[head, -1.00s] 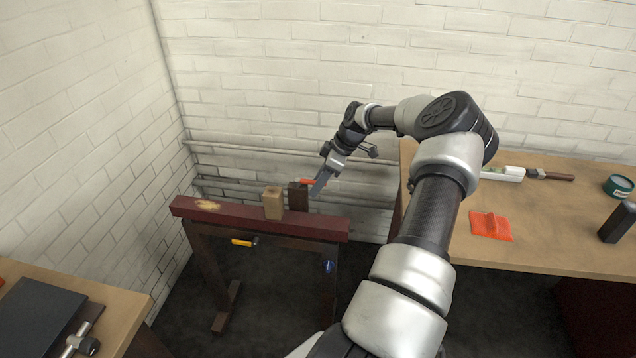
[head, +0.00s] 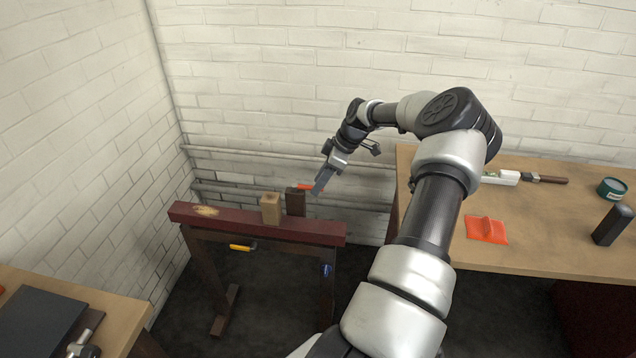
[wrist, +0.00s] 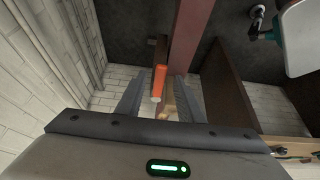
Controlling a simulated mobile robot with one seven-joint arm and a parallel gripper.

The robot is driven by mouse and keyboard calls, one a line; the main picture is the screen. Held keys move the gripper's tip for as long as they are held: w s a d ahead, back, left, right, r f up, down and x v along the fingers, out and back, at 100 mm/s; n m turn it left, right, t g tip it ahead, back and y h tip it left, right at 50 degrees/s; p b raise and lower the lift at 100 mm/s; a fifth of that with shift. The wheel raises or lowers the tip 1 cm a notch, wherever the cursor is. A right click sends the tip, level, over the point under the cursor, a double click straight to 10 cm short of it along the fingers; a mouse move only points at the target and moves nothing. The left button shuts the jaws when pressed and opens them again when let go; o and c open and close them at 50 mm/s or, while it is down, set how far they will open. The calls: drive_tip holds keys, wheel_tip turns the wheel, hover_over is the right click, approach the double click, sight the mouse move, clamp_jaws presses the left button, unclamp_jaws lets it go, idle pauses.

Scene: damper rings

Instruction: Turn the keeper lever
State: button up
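The keeper lever looks to be the small orange bar (head: 305,187) at the top of a dark brown block (head: 295,203) on the dark red beam (head: 210,220). In the wrist view the orange lever (wrist: 160,78) has a pale near end and appears between my two fingers, with clear gaps on both sides. My gripper (head: 318,188) is at the lever's right end in the head view; it is open in the wrist view (wrist: 158,92). I cannot tell how far the fingers reach along the lever. My gripper partly hides the lever's right end in the head view.
A light wooden block (head: 271,209) stands on the beam left of the dark block. Pipes (head: 240,152) run along the wall behind. A yellow-handled tool (head: 241,248) hangs below the beam. A workbench (head: 550,225) stands at right, another bench (head: 120,310) at lower left.

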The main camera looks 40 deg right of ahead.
drive_tip(key=p+v, duration=0.1)
drive_tip(key=v, duration=0.3)
drive_tip(key=shift+s+d+r+p, duration=0.1)
drive_tip(key=shift+r+p, duration=0.15)
drive_tip(key=shift+p, duration=0.15)
drive_tip(key=s+a+r+g+h+p, duration=0.1)
drive_tip(key=a+r+h, duration=0.2)
drive_tip(key=a+r, duration=0.9)
drive_tip(key=s+a+r+g+h+p, duration=0.1)
drive_tip(key=a+r+h+p, duration=0.1)
drive_tip(key=a+r, duration=1.1)
drive_tip(key=s+a+r+m+t, duration=0.1)
drive_tip(key=s+a+r+m, duration=0.1)
drive_tip(key=s+a, duration=0.3)
drive_tip(key=s+a+r+m+t, duration=0.15)
drive_tip(key=s+a, duration=0.25)
drive_tip(key=a, duration=0.4)
drive_tip(key=s+r+m+p, duration=0.1)
drive_tip(key=s+m, duration=0.1)
drive_tip(key=s, duration=0.4)
drive_tip(key=s+r+m+t+y+p, duration=0.1)
drive_tip(key=s+r+m+p, duration=0.1)
drive_tip(key=s, duration=0.4)
drive_tip(key=shift+s+a+r+y, duration=0.15)
drive_tip(key=shift+s+a+y, duration=0.2)
drive_tip(key=shift+a, duration=0.1)
